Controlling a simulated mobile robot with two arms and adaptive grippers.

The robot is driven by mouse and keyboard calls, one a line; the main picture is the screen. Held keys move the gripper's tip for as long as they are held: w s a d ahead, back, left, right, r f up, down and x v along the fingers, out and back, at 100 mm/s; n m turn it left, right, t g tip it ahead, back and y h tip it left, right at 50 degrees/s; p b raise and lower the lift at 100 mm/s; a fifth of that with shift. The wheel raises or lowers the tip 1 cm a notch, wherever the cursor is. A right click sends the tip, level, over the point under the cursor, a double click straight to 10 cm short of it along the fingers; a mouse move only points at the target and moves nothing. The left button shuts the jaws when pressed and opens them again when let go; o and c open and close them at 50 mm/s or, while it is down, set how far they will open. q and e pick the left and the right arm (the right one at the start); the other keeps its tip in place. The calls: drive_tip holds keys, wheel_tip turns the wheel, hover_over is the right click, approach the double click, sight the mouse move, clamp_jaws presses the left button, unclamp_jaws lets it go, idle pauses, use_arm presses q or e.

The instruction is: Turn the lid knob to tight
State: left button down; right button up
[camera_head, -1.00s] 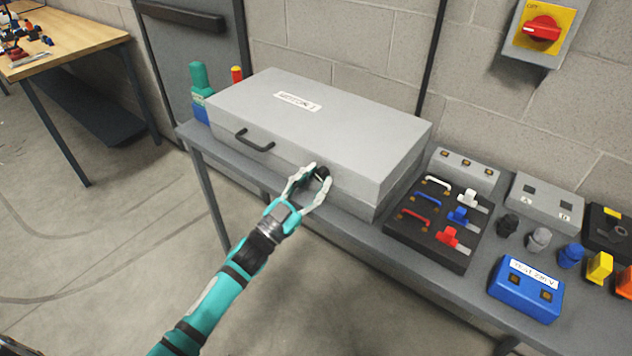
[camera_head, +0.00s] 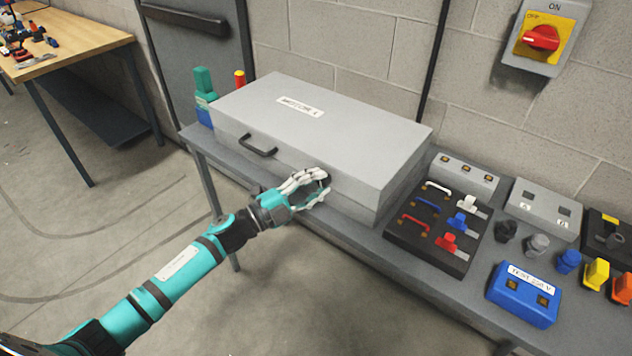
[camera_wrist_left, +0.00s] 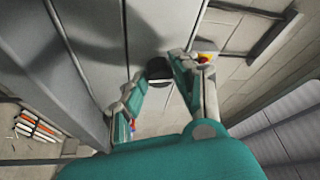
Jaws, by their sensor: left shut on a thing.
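The grey case (camera_head: 330,125) with a closed lid and a label on top lies on the grey bench. Its dark lid knob (camera_wrist_left: 158,68) is on the front face, to the right of a black handle (camera_head: 258,146). My left gripper (camera_head: 324,184) is at the front face with its fingers around the knob, shut on it. In the head view the fingers hide most of the knob. In the left wrist view the dark knob shows between my left gripper's fingertips (camera_wrist_left: 157,77). Any marking for tight cannot be made out. My right gripper is not in view.
Right of the case stand a black panel (camera_head: 399,232) with coloured handles and switches, a blue box (camera_head: 522,294), grey boxes and several coloured plugs. A red rotary switch (camera_head: 541,38) is on the wall. Floor in front of the bench is clear.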

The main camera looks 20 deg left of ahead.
use_arm(q)
drive_tip(key=shift+m, duration=0.7)
drive_tip(key=shift+g, duration=0.4)
drive_tip(key=c, duration=1)
unclamp_jaws()
drive_tip(key=v, duration=1.2)
drive_tip(key=shift+s, duration=0.1)
drive_tip(key=shift+d, duration=0.1)
